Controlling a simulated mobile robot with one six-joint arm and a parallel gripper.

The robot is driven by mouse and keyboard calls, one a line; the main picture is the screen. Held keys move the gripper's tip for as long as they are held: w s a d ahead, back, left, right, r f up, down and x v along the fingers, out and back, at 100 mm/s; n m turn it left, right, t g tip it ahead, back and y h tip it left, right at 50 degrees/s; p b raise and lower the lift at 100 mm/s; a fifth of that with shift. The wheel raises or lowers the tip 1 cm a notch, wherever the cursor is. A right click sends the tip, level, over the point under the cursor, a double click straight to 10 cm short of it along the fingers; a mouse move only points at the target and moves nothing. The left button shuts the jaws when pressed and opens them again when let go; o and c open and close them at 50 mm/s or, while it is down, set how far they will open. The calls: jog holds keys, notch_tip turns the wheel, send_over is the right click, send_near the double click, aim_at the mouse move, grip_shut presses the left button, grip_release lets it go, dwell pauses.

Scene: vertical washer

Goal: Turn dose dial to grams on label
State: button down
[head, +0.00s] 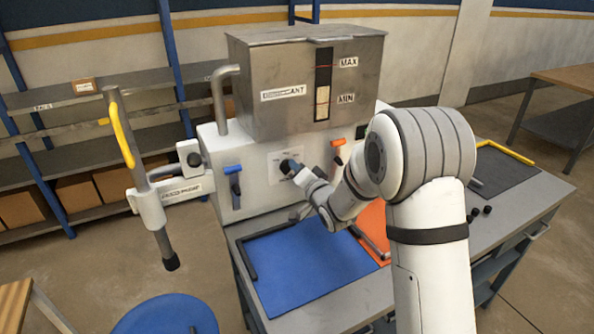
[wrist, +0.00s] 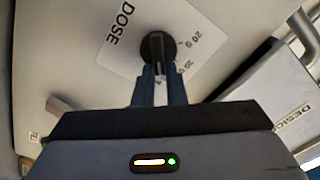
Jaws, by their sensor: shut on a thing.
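The dose dial (wrist: 157,46) is a dark round knob on a white plate (wrist: 192,28) marked "DOSE". Gram marks, one reading "20 g", show on the plate to the right of the dial; the other marks are too small or covered to read. My gripper (wrist: 160,70) is shut on the dial, its two fingers on either side of the knob's ridge. In the head view the dial (head: 290,166) sits on the washer's pale front panel, with my gripper (head: 300,174) against it. The dial's pointer direction is unclear. The label with the target grams cannot be made out.
A metal tank (head: 300,90) with MAX and MIN marks stands above the panel. A blue-handled lever (head: 233,180) is left of the dial and an orange-handled one (head: 338,145) is right. A blue mat (head: 310,265) lies below. A yellow-handled post (head: 125,130) stands left.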

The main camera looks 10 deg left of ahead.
jog(key=c, duration=1.5)
grip_release()
jog(key=b+v, duration=0.1)
jog(key=v, duration=0.6)
jog(key=shift+s+d+f, duration=0.1)
jog(key=shift+s+d, duration=0.2)
